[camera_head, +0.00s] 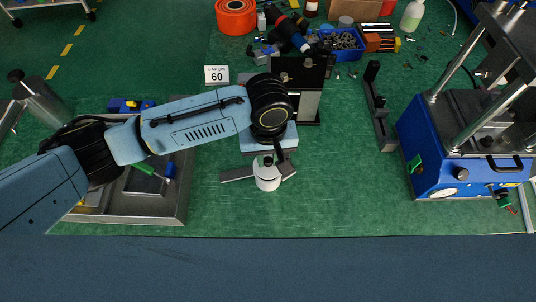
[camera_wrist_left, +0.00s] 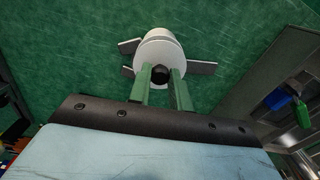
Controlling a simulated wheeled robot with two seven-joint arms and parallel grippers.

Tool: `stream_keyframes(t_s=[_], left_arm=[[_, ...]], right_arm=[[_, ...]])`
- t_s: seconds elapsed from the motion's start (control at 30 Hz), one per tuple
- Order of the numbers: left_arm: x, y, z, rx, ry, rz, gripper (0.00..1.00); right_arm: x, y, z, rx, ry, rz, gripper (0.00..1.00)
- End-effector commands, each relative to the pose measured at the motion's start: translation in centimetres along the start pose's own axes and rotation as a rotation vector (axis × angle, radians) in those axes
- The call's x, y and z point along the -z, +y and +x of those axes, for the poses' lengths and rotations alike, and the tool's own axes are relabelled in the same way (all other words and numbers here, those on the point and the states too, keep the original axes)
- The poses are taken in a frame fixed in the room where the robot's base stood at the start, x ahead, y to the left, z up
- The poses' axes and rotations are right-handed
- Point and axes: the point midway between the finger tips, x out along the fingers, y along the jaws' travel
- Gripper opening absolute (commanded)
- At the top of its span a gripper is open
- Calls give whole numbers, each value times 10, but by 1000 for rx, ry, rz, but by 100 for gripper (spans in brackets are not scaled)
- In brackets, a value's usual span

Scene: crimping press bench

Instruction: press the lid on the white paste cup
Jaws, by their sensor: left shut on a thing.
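The white paste cup (camera_head: 267,183) stands near the front middle of the green bench, between grey fixture arms (camera_head: 238,174). In the left wrist view the white cup (camera_wrist_left: 152,35) shows beyond my fingers with a pale round top. A black knob (camera_wrist_left: 159,74), which looks like the lid's, sits between my green fingertips. My left gripper (camera_wrist_left: 160,80) is shut on this knob, directly over the cup. In the head view my left gripper (camera_head: 268,158) is mostly hidden by my wrist. I cannot tell whether the lid is fully seated. My right gripper is not in view.
A blue press (camera_head: 440,178) stands at the right. A grey tray (camera_head: 130,218) lies left, under my left arm. A "60" sign (camera_head: 216,75), a black stand (camera_head: 318,75) and a blue bin (camera_head: 340,44) are behind. The bench right of the cup is clear.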

Motion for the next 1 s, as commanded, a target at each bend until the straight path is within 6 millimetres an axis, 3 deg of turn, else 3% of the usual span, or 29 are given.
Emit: stream_keyframes(t_s=[1.0], left_arm=[[0,0,12,0,0,0,0]], right_arm=[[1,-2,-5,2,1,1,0]])
